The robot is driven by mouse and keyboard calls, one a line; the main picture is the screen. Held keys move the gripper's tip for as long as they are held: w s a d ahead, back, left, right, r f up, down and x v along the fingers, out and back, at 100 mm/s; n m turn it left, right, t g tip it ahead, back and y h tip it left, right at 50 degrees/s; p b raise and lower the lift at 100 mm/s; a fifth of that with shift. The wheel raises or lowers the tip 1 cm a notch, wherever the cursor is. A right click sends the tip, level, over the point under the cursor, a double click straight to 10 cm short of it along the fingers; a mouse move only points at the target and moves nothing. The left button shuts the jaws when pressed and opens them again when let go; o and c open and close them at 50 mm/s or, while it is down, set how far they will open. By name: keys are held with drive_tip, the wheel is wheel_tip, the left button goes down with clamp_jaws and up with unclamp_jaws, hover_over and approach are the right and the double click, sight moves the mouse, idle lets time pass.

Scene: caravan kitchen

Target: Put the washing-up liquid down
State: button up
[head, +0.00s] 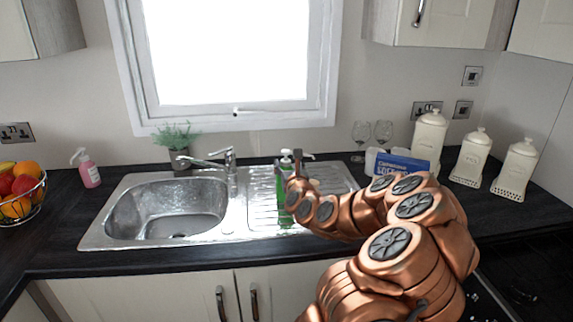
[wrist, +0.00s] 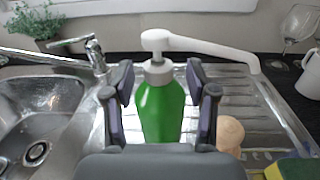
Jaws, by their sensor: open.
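The washing-up liquid is a green bottle with a white pump top; it stands upright on the ribbed metal drainer, right of the sink bowl, in the head view (head: 284,205). In the wrist view the green bottle (wrist: 162,110) is between my gripper's fingers, with its white nozzle pointing right. My gripper (wrist: 160,88) is open, with a finger on each side of the bottle's upper part and gaps visible beside it. In the head view my gripper (head: 292,172) is at the bottle, and my arm comes in from the right. The bottle's base is hidden in the wrist view.
The sink bowl (head: 168,208) and tap (head: 230,165) are left of the bottle. A pale rounded object (wrist: 230,133) and a yellow-green sponge (wrist: 290,168) are close on the right. Wine glasses (head: 383,132), a blue box (head: 402,167) and white canisters (head: 428,140) stand further right.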

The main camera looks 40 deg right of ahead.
drive_tip(key=b+v, duration=0.1)
drive_tip(key=v, duration=0.2)
drive_tip(key=shift+s+a+f, duration=0.1)
drive_tip(key=shift+s+a, duration=0.05)
drive_tip(key=b, duration=0.1)
drive_tip(key=s+b, duration=0.1)
drive_tip(key=shift+a+f+b, duration=0.15)
drive_tip(key=shift+a+b, duration=0.15)
drive_tip(key=shift+b, duration=0.1)
drive_tip(key=b+v, duration=0.5)
drive_tip(key=b, duration=0.3)
drive_tip(key=shift+a+r, duration=0.1)
drive_tip(key=shift+r, duration=0.1)
